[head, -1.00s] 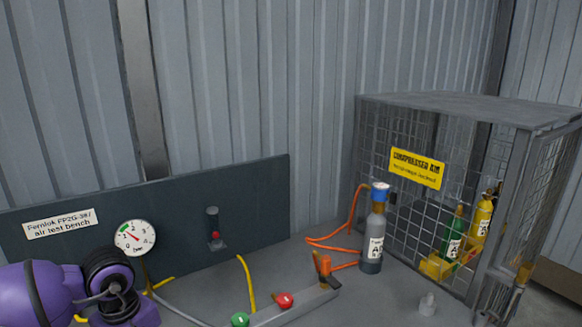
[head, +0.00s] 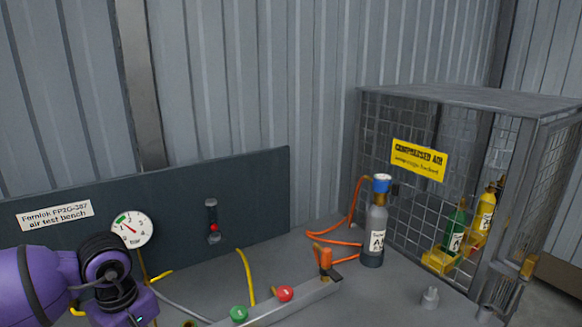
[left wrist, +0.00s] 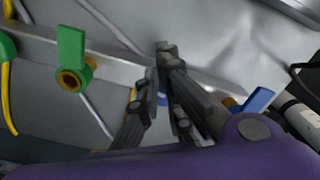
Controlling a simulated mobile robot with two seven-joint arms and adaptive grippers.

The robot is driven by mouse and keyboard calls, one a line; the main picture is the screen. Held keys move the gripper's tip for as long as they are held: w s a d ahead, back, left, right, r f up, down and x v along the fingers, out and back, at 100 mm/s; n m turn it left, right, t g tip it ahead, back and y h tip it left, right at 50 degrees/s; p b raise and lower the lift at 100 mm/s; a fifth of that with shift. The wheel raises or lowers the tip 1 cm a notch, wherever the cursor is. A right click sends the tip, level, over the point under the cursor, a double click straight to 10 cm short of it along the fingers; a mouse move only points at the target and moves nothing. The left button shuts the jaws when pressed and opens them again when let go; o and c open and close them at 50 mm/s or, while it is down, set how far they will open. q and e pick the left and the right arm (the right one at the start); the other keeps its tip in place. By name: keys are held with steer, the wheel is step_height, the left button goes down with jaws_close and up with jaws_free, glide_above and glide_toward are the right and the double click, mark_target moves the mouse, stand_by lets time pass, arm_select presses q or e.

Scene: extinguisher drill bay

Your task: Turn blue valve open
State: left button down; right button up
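The blue valve handle (left wrist: 256,101) shows at the right in the left wrist view, tilted, partly behind my purple wrist housing. My left gripper (left wrist: 163,58) is in the middle of that view, left of the blue handle and apart from it. Its dark fingers come together at the tips, with nothing seen held there. A small blue patch shows between the fingers; I cannot tell what it is. The green valve (left wrist: 72,58) is left of the gripper. The blue valve and both grippers are out of the head view, which shows the green valve (head: 239,313) on the manifold.
The manifold bar (head: 305,303) also carries a red valve (head: 285,293) and an orange handle (head: 325,260). A gauge (head: 132,229), yellow and orange hoses, a grey cylinder (head: 375,225) and a wire cage (head: 415,205) with bottles surround it. A small grey fitting (head: 430,298) stands at the right.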

arm_select(q)
steer(key=shift+s+d+f, duration=0.2)
steer(key=shift+d+f, duration=0.1)
steer(key=shift+f, duration=0.3)
arm_select(e)
steer(key=shift+f, duration=0.15)
arm_select(q)
step_height(320, 180, up, 6)
steer(key=p, duration=0.2)
steer(key=shift+w+r, duration=0.2)
steer(key=shift+w, duration=0.15)
arm_select(e)
steer(key=w+r, duration=0.2)
steer(key=r, duration=0.1)
steer(key=shift+w+r, duration=0.3)
steer(key=shift+w, duration=0.05)
steer(key=shift+a, duration=0.1)
